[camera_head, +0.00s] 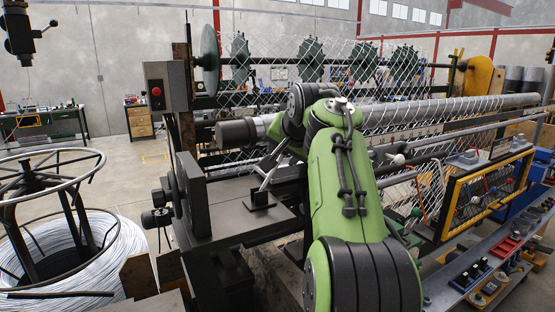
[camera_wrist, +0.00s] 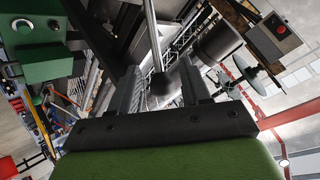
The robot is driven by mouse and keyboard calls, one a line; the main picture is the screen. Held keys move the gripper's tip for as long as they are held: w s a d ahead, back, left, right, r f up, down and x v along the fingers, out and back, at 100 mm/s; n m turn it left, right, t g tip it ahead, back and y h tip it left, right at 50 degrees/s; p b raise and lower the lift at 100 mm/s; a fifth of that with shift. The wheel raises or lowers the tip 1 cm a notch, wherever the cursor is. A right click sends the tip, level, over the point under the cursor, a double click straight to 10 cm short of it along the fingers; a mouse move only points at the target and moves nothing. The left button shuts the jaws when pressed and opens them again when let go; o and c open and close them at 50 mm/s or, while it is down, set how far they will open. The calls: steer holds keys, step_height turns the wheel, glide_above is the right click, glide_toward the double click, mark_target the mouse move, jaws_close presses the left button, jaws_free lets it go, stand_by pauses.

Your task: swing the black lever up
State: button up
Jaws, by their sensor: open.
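The black lever shows in the wrist view as a thin grey rod ending in a black ball knob (camera_wrist: 163,84). The rod runs up from the knob to the picture's top edge. My gripper (camera_wrist: 160,76) is open, with one finger on either side of the knob and a gap on each side. I cannot tell how deep the knob sits between the fingers.
A grey control box with a red button (camera_head: 155,91) stands left of my arm; it also shows in the wrist view (camera_wrist: 274,24). A wire coil (camera_head: 90,240) stands at the lower left. A yellow-framed panel (camera_head: 487,190) and a tool-covered bench (camera_head: 490,275) are on the right.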

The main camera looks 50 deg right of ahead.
mark_target(282, 156)
steer(key=x, duration=0.5)
steer(key=shift+w+d+f, duration=0.2)
steer(key=shift+d+f, duration=0.1)
steer(key=shift+a, duration=0.1)
jaws_close()
